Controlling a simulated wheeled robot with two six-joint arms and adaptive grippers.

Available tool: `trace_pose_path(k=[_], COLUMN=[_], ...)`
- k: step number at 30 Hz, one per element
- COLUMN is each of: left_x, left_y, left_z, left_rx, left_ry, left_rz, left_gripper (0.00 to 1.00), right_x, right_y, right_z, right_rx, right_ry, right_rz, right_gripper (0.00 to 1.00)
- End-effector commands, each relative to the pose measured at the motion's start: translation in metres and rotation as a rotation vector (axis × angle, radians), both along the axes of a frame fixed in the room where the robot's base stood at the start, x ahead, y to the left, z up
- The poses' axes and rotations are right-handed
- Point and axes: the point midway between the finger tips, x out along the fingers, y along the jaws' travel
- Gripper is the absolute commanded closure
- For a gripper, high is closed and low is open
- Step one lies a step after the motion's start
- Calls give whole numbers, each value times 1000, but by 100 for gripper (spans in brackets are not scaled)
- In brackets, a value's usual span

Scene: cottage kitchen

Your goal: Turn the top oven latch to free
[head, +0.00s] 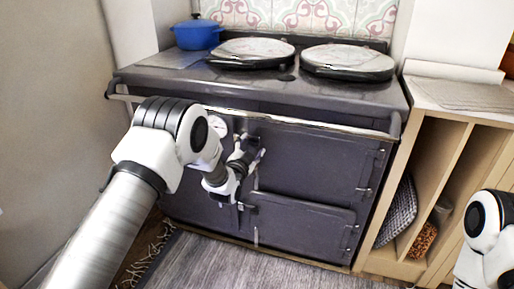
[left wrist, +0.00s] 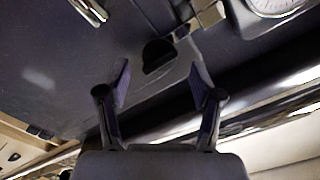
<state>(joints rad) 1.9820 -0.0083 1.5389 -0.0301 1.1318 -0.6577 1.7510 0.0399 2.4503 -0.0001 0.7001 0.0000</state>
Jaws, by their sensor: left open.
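The top oven latch (left wrist: 158,56) shows in the left wrist view as a dark, rounded handle end near a metal bracket (left wrist: 208,15). My left gripper (left wrist: 159,78) is open, with one finger on each side of the handle end in the picture. I cannot tell whether either finger touches it. In the head view my left gripper (head: 254,150) is at the front of the dark range cooker (head: 320,160), by the left edge of the upper right door, and it mostly hides the latch. My right gripper is out of view.
A rail (head: 290,122) runs along the cooker's front, above my left gripper. A round dial (head: 218,126) is close to my left wrist. The lower door (head: 300,226) is below. A blue pot (head: 197,34) stands on top. Wooden shelving (head: 440,150) is at the right.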

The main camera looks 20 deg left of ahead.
Motion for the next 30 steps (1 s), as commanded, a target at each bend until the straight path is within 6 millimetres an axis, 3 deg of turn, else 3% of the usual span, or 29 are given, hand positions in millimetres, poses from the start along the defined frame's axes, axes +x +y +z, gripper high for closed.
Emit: trace_pose_path(k=[6,14,20,30], left_x=[31,34,34,35], left_y=[-1,-1,-1,-1], left_z=[-2,-2,-2,0], left_rx=[-1,-1,-1,7], left_ry=[2,4,4,-1], left_rz=[0,0,0,1], left_gripper=[34,34,100,100], right_x=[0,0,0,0], right_y=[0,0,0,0], right_z=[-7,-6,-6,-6], right_rx=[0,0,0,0], right_ry=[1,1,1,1], right_rz=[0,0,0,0], right_gripper=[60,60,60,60])
